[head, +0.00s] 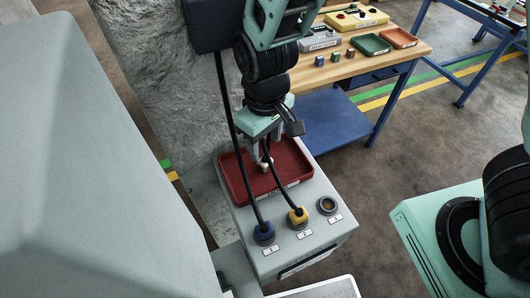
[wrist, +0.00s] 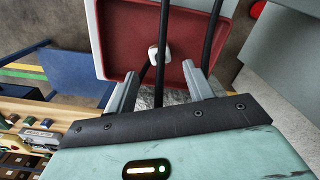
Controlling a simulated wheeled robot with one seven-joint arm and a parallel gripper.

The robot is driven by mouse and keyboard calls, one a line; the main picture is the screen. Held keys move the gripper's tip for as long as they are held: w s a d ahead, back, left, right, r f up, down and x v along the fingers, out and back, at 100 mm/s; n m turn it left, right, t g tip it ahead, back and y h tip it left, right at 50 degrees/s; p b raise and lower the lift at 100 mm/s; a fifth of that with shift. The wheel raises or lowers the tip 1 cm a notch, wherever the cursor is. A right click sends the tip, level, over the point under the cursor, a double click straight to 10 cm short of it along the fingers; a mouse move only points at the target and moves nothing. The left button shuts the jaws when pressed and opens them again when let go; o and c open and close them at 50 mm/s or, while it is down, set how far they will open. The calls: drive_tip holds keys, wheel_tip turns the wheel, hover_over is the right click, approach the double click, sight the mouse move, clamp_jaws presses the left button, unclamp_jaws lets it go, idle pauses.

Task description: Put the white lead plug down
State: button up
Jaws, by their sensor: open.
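The white lead plug (head: 265,163) is at the red tray (head: 232,175) on top of the grey box. In the wrist view the plug (wrist: 153,53) shows against the tray floor, ahead of the fingertips and apart from them. My gripper (head: 260,156) is just above the tray, pointing down. In the wrist view its two fingers (wrist: 161,72) are spread, with black cable between them and nothing gripped. Part of the plug is hidden by a cable and, in the head view, by the fingers.
On the grey box (head: 305,250), a blue plug (head: 263,233) and a yellow plug (head: 297,216) sit in sockets 1 and 2, with black cables rising past my gripper. Socket 3 (head: 327,205) is empty. A wooden bench (head: 340,72) stands behind. A rough rock-like column (head: 150,60) is at left.

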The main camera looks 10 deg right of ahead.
sight(265, 160)
drive_tip(key=s+d+r+n, duration=0.1)
drive_tip(key=s+d+r, duration=0.4)
drive_tip(key=s+r, duration=0.6)
drive_tip(key=shift+s+d+r+y, duration=0.15)
drive_tip(key=shift+s+r+y, duration=0.2)
drive_tip(key=shift+s, duration=0.9)
drive_tip(key=shift+r, duration=0.1)
